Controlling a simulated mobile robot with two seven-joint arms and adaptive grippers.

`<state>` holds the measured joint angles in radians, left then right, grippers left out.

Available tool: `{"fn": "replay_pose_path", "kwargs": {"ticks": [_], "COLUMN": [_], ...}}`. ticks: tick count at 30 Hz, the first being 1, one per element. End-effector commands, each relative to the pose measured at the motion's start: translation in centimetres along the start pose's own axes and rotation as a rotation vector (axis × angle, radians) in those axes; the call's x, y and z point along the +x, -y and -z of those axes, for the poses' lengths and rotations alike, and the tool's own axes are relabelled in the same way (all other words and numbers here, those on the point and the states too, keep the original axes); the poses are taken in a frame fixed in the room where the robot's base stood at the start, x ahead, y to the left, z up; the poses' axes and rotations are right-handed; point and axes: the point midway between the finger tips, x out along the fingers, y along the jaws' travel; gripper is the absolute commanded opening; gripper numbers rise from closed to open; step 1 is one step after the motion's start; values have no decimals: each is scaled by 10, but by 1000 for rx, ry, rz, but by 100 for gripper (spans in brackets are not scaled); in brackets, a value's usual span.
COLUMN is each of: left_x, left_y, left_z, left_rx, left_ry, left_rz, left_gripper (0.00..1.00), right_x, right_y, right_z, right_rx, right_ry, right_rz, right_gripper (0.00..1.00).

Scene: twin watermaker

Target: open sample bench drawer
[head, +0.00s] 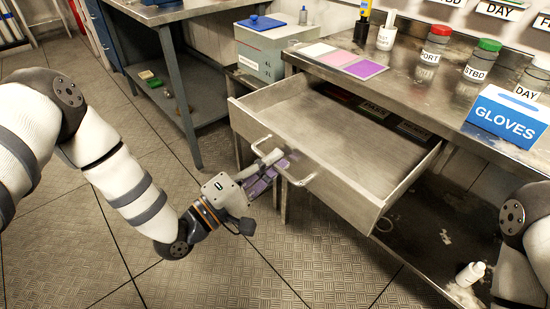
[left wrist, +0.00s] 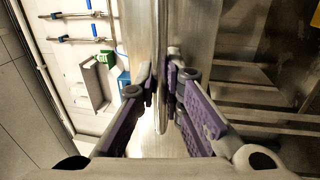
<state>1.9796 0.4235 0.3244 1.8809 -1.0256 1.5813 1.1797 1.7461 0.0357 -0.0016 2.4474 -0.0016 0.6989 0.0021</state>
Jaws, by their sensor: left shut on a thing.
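The sample bench drawer (head: 330,130) is a metal box that stands pulled well out from under the steel bench top (head: 425,85). The part of its floor that shows is bare, with a few small flat items in the shade at the back. Its bar handle (head: 302,181) is on the drawer front. My left gripper (head: 275,162) is at the handle, shut on it. In the left wrist view the purple-padded fingers (left wrist: 162,88) lie on both sides of the handle bar (left wrist: 161,45). My right gripper is out of view.
A blue GLOVES box (head: 510,118), lidded jars (head: 433,45) and coloured mats (head: 340,56) stand on the bench. A grey bin (head: 263,55) is left of the drawer. A white bottle (head: 470,274) is below right. The floor (head: 240,275) in front is clear.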

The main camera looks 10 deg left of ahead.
Motion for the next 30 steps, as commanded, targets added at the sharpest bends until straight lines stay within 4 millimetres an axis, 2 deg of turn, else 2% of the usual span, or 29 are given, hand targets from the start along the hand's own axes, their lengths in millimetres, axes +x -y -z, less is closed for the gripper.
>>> {"fn": "replay_pose_path", "kwargs": {"ticks": [8,9,10,20,23,30], "left_x": [0,0,0,-3,-20,-85], "left_y": [-1,-1,-1,0,1,1], "left_z": [0,0,0,0,1,1], "left_rx": [0,0,0,0,-1,-1], "left_ry": [1,1,1,0,-2,-3], "left_rz": [-2,-2,-2,0,4,4], "left_gripper": [0,13,18,18,18,18], "right_x": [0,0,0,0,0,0], "right_y": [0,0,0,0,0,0], "right_z": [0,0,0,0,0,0], "right_rx": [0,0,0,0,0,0], "right_ry": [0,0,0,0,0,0], "right_rz": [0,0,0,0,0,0], "right_gripper": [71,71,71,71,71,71]}}
